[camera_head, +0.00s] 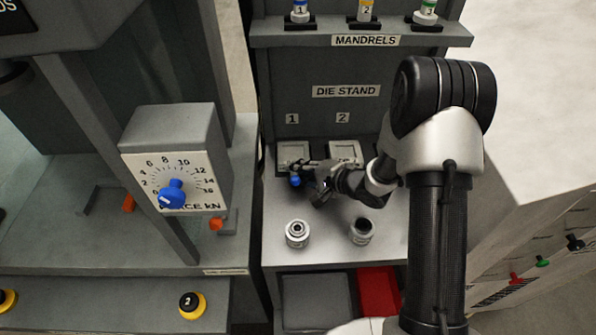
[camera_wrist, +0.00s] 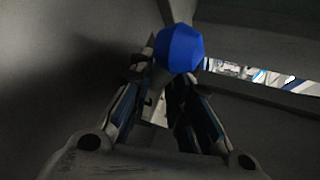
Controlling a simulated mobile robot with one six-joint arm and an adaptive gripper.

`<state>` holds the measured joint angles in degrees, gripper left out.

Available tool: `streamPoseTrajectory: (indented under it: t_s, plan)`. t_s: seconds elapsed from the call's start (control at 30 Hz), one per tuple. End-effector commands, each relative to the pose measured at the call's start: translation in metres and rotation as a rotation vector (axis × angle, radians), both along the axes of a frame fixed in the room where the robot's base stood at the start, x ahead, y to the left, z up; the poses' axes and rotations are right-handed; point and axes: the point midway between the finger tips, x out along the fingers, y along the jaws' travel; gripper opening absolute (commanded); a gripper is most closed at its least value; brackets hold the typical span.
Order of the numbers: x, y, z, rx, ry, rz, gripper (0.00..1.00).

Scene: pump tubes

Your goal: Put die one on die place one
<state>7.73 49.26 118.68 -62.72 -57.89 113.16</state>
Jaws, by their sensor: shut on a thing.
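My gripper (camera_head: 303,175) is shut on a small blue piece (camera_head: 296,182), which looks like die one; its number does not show. In the wrist view the blue piece (camera_wrist: 179,48) is rounded and faceted, between the fingertips. Die place one (camera_head: 292,150) is a light square seat under the label 1 on the die stand. The blue piece is at the front edge of this seat in the head view; I cannot tell whether they touch.
A second square seat (camera_head: 344,150) is under label 2, partly behind my arm. Two metal cylinders stand on the shelf in front, a left one (camera_head: 297,233) and a right one (camera_head: 362,231). The mandrel rack (camera_head: 365,40) is above. A press with a dial (camera_head: 174,178) stands left.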

Motion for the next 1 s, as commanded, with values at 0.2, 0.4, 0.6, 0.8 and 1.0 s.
streamPoseTrajectory:
  t_s: [0.2,0.4,0.6,0.8,1.0]
  plan:
    - [0.000,0.000,-0.002,-0.001,0.001,0.000,0.26]
    - [0.000,0.000,-0.002,0.000,0.001,0.000,0.26]
    - [-0.003,-0.004,0.004,0.000,0.002,-0.002,0.26]
    - [-0.024,-0.030,0.023,0.000,0.002,-0.006,0.26]
    - [-0.049,-0.059,0.041,0.000,0.001,-0.005,0.26]
